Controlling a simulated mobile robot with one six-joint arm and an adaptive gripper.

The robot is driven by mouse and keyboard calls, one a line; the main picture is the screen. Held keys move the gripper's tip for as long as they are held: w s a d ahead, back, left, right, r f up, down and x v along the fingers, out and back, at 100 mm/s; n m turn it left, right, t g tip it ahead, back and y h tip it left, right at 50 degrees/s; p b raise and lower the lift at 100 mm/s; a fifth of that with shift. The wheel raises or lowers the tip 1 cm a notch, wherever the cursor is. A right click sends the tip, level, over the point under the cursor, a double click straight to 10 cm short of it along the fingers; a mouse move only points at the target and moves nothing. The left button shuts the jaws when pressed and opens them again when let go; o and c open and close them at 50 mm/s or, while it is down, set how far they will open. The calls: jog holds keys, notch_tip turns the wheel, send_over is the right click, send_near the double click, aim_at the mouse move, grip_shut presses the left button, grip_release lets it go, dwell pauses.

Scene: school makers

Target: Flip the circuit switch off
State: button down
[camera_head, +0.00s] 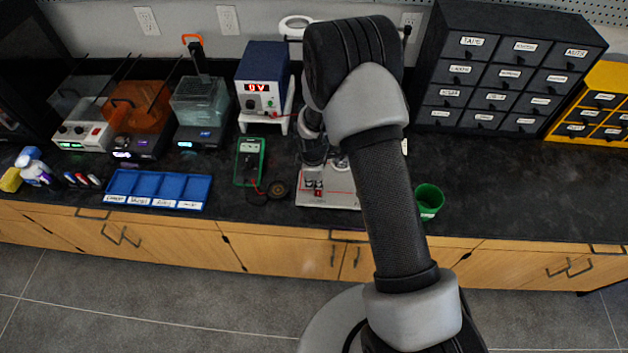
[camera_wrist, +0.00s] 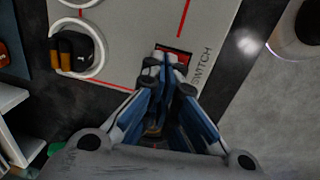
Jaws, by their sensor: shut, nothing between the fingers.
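The circuit board (camera_head: 345,199) is a white panel with red lines on the dark bench, partly hidden by my arm in the head view. In the wrist view the board (camera_wrist: 126,30) carries the printed word SWITCH beside a small switch with a red edge (camera_wrist: 177,52). My gripper (camera_wrist: 168,66) is shut and empty, with its fingertips at the near side of the switch. They cover much of the switch, so I cannot tell its position or whether they touch it.
A black-and-orange part (camera_wrist: 76,50) sits in a white ring on the board. A green multimeter (camera_head: 249,162) and a blue power supply (camera_head: 262,79) stand to the left. A green cup (camera_head: 429,199) stands to the right. The bench beyond the cup is clear.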

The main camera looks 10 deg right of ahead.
jog(key=shift+f, duration=0.1)
jog(key=shift+w+d+f, duration=0.1)
jog(key=shift+w+f, duration=0.05)
jog(key=shift+f, duration=0.25)
jog(key=shift+r, duration=0.15)
jog(key=shift+s+a, duration=0.3)
jog(key=shift+s, duration=0.55)
jog(key=shift+w+r, duration=0.1)
jog(key=shift+r, duration=0.05)
